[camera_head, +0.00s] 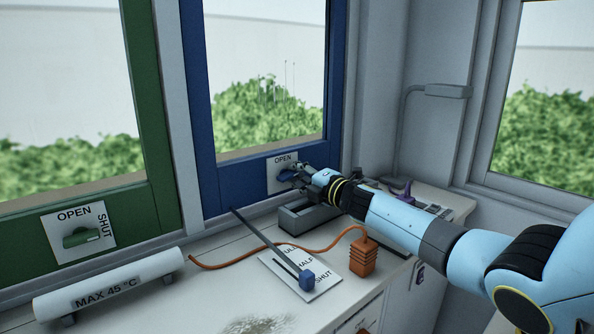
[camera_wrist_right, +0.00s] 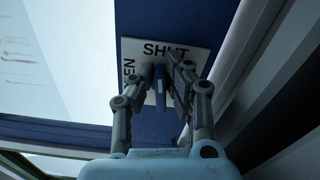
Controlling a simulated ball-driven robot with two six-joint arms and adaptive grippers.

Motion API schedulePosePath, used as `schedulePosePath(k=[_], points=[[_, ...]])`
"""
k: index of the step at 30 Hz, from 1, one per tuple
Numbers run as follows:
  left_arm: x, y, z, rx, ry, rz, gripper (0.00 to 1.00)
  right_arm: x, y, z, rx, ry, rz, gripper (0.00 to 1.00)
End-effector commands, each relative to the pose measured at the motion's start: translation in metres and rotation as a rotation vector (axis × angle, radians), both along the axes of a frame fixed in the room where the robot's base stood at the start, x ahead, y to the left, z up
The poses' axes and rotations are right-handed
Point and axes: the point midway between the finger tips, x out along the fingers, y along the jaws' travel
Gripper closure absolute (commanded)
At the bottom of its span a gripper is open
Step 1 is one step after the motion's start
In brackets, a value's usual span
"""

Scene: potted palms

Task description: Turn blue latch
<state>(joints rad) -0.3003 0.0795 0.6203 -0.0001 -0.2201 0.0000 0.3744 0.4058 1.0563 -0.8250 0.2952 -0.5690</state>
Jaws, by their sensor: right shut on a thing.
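The blue latch (camera_wrist_right: 160,86) is on a white plate (camera_wrist_right: 193,58) on the blue window frame (camera_head: 234,185). The plate reads SHUT and part of OPEN in the wrist view; OPEN shows along its top in the head view (camera_head: 282,159). My right gripper (camera_wrist_right: 162,72) has its two fingers on either side of the latch handle and is shut on it. In the head view the right gripper (camera_head: 297,176) reaches the plate and hides most of the latch. My left gripper is in neither view.
A green latch (camera_head: 82,237) sits on the green window frame at left. On the bench stand a white heater tube (camera_head: 110,285), an orange bellows block (camera_head: 363,257) with a cord, a blue-knobbed lever (camera_head: 306,281) and a grey tray (camera_head: 310,219). A grey lamp (camera_head: 447,91) stands behind.

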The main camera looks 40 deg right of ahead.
Motion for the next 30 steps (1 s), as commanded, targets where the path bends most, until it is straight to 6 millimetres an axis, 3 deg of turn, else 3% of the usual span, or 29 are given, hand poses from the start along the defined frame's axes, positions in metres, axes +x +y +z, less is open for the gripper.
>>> schedulePosePath(k=[12, 28, 29, 30], points=[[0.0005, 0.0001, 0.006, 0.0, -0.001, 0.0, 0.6, 0.0001, -0.0008, -0.0039, 0.18, 0.015, -0.001, 1.0], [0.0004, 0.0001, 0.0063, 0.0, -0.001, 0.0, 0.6, -0.0001, -0.0008, -0.0051, 0.204, 0.018, -0.001, 1.0], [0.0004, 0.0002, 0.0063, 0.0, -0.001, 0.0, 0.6, -0.0001, -0.0008, -0.0051, 0.204, 0.018, -0.001, 0.86], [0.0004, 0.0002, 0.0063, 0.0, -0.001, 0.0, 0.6, -0.0001, -0.0008, -0.0051, 0.204, 0.018, -0.001, 0.81]])
